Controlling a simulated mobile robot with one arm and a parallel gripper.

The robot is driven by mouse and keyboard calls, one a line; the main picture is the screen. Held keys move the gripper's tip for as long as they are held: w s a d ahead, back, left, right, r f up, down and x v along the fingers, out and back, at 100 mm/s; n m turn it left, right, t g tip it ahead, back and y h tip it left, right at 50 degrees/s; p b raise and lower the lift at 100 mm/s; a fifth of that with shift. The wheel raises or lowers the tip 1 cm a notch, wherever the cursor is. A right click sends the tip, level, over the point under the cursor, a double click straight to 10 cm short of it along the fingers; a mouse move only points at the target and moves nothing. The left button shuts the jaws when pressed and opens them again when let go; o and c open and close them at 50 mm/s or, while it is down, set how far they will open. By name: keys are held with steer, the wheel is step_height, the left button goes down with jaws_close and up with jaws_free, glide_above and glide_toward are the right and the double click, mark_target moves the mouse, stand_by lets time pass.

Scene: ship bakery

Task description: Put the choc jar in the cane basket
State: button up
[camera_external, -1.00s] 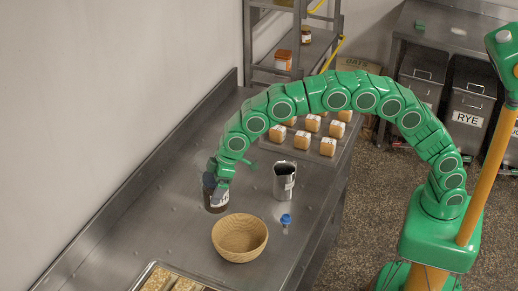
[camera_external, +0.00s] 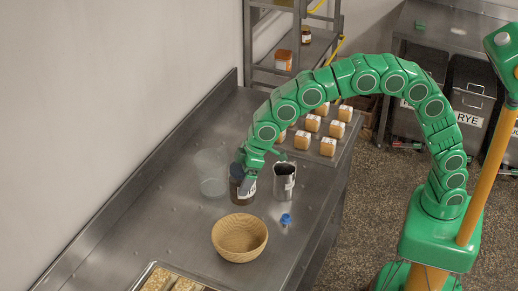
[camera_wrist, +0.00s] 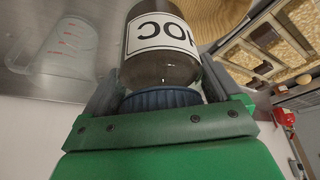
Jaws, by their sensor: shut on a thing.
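The choc jar (camera_external: 240,194) is dark with a white label and a dark blue lid. The label shows upside down in the wrist view, on the jar's body (camera_wrist: 165,65). My gripper (camera_external: 247,178) is shut on the jar near its lid; its fingers flank the jar in the wrist view (camera_wrist: 162,97). The cane basket (camera_external: 239,240), a round woven bowl, stands on the steel counter in front of the jar and looks empty. Part of the basket (camera_wrist: 215,15) shows beyond the jar in the wrist view. I cannot tell whether the jar clears the counter.
A metal pitcher (camera_external: 284,182) stands close to the jar's right. A clear measuring jug (camera_external: 212,175) stands to its left. A small blue-topped item (camera_external: 286,221) is right of the basket. A tray of bread (camera_external: 160,272) lies at the front.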

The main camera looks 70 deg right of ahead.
steer(key=s+n, duration=0.2)
steer(key=s, duration=1.2)
steer(key=shift+w+a+f, duration=1.4)
steer(key=shift+w+f, duration=0.5)
steer(key=shift+f, duration=0.15)
steer(key=shift+w+a+f, duration=1.4)
steer(key=shift+w+f, duration=0.45)
steer(key=shift+f, duration=0.15)
steer(key=shift+w+a+f, duration=1.4)
steer(key=shift+w+f, duration=0.5)
steer(key=shift+f, duration=0.15)
steer(key=o, duration=1.2)
steer(key=shift+f, duration=0.1)
steer(key=v, duration=1.2)
steer(key=shift+w+d, duration=0.2)
